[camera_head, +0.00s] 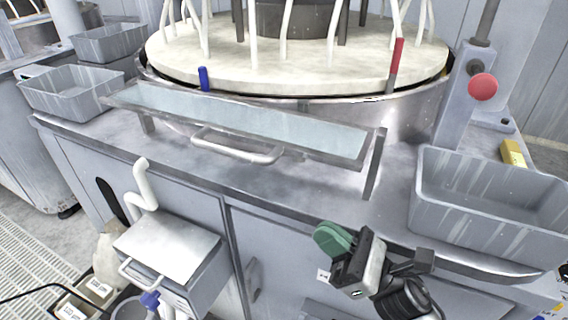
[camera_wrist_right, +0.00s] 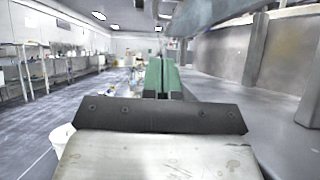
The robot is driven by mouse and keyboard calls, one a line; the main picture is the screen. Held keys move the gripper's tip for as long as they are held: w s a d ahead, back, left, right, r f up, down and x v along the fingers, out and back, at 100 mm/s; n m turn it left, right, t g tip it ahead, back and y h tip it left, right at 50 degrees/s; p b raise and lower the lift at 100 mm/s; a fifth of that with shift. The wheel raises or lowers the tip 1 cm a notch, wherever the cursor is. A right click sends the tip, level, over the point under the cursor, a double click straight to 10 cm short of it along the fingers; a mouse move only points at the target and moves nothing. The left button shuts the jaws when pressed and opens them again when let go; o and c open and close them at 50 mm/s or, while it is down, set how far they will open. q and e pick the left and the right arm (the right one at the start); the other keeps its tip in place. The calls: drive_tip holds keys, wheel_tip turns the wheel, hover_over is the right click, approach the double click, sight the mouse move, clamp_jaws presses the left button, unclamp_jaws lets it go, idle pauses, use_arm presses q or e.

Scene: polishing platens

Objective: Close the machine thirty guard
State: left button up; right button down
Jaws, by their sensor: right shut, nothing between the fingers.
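The machine guard is a long, clear panel in a grey metal frame (camera_head: 240,119), in front of the round polishing platen (camera_head: 300,58). It leans at a slant over the worktop, with posts at its two ends. A curved metal handle (camera_head: 238,147) sticks out from its lower front edge. My right gripper (camera_head: 330,238) has green fingers and is shut and empty. It is below and to the right of the handle, in front of the cabinet, apart from the guard. Its fingers also show together in the right wrist view (camera_wrist_right: 162,77). My left gripper is not in view.
A grey bin (camera_head: 487,205) stands on the worktop at the right, near a red button (camera_head: 482,87) on a post. Other grey bins (camera_head: 70,92) are at the left. A metal box (camera_head: 170,245) projects from the cabinet front. The worktop between the guard and the right bin is clear.

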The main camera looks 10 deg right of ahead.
drive_tip(key=w+a+r+p, duration=0.4)
drive_tip(key=a+r+p, duration=0.1)
drive_tip(key=r, duration=0.3)
drive_tip(key=shift+w+a+r, duration=0.3)
drive_tip(key=shift+w+a, duration=0.1)
drive_tip(key=shift+a, duration=0.1)
